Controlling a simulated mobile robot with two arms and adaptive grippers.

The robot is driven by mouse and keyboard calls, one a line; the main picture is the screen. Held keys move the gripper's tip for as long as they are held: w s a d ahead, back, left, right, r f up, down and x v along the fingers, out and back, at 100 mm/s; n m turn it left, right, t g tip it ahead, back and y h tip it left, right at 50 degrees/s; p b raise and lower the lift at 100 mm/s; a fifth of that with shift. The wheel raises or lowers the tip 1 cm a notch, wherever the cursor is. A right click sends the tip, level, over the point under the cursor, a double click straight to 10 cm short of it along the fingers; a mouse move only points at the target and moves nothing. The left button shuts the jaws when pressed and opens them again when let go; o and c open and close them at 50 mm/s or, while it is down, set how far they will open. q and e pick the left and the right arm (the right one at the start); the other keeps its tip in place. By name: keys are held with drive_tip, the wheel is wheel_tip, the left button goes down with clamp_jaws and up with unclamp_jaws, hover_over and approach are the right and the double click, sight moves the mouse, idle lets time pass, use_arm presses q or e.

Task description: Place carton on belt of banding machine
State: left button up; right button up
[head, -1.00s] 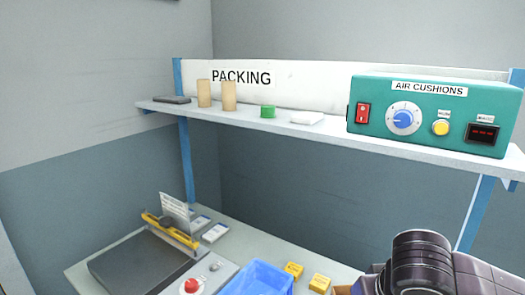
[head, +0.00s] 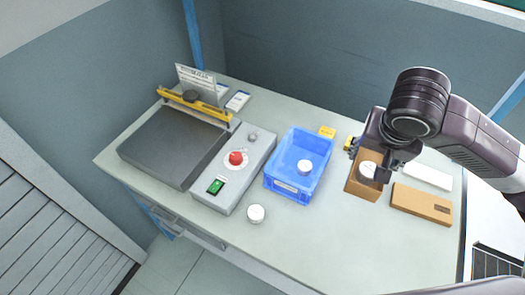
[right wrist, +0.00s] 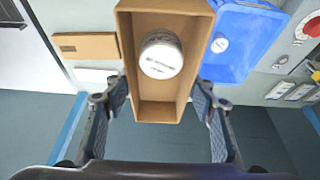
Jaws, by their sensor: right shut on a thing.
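The carton (head: 355,187) is an open brown box with a white round jar (head: 367,171) inside. My right gripper (head: 372,150) is shut on it from the far side. In the right wrist view the fingers press the two sides of the carton (right wrist: 157,109) near one end, and the jar (right wrist: 161,55) stands inside. I cannot tell whether the carton touches the bench. The banding machine is at the left of the bench, with a dark flat belt (head: 170,146), a yellow bar (head: 190,105) at its back and a grey control panel (head: 226,180). My left gripper is out of view.
A blue bin (head: 292,186) holding a white jar stands between carton and machine. Another white jar (head: 256,214) stands near the front edge. A flat brown carton (head: 422,204) and a white block (head: 428,177) lie at right. Yellow boxes (head: 327,132) stand behind the bin. The belt is clear.

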drive_tip(key=shift+d+f, duration=0.1)
drive_tip(key=shift+f, duration=0.2)
wheel_tip(320, 180, down, 3)
drive_tip(key=shift+s+d+f+b, duration=0.1)
drive_tip(key=shift+s+b, duration=0.05)
drive_tip(key=shift+b, duration=0.8)
wheel_tip(320, 180, down, 11)
drive_tip(key=shift+f, duration=0.1)
wheel_tip(320, 180, down, 5)
drive_tip(key=shift+r, duration=0.2)
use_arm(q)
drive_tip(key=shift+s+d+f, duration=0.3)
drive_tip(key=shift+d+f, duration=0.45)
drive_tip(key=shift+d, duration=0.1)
use_arm(e)
drive_tip(key=shift+f, duration=0.25)
drive_tip(key=shift+f, duration=0.1)
